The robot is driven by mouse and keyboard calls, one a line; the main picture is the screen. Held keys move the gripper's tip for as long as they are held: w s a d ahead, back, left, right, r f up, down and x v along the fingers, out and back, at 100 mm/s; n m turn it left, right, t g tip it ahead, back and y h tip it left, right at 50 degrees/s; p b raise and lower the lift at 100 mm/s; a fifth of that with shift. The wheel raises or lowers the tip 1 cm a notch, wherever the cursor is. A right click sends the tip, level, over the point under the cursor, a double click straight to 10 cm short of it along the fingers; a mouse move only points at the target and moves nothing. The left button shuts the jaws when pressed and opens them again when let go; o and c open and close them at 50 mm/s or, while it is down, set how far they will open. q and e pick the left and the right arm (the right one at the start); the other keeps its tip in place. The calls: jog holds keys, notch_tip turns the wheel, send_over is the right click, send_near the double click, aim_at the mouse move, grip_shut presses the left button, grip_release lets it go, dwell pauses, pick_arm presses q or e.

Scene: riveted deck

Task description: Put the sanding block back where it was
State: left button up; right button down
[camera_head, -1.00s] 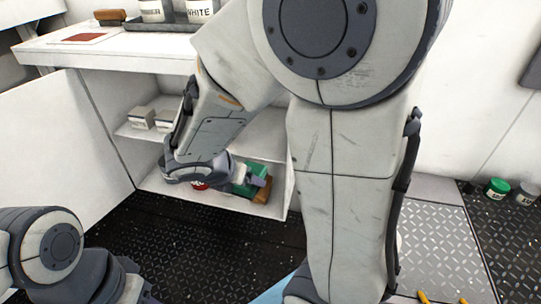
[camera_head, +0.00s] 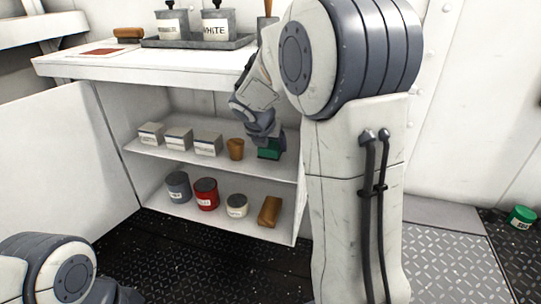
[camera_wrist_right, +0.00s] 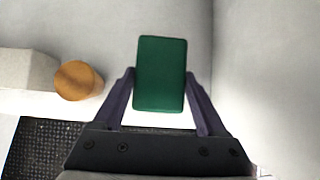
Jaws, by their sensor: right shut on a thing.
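My right gripper (camera_head: 266,141) is shut on the green sanding block (camera_head: 269,153) at the right end of the upper shelf (camera_head: 200,162) of the open cabinet. In the right wrist view the green block (camera_wrist_right: 161,75) sits between the two dark fingers of my right gripper (camera_wrist_right: 163,92), its flat face towards the camera. I cannot tell whether the block touches the shelf. A brown cup-like thing (camera_head: 236,149) stands just left of it; the wrist view shows this too (camera_wrist_right: 77,80). My left arm shows at the lower left, but its gripper is out of view.
Several pale boxes (camera_head: 178,139) stand further left on the upper shelf. The lower shelf holds a grey can (camera_head: 178,188), a red can (camera_head: 205,195), a white can (camera_head: 237,206) and a brown block (camera_head: 270,211). The cabinet's right wall is close to my right gripper.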

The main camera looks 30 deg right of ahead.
jog(key=shift+w+d, duration=0.25)
jog(key=shift+d, duration=0.05)
jog(key=shift+f, duration=0.15)
notch_tip(320, 180, down, 3)
jog(key=b, duration=0.3)
jog(key=shift+f, duration=0.2)
jog(key=shift+r, duration=0.1)
grip_release()
jog(key=shift+r, duration=0.1)
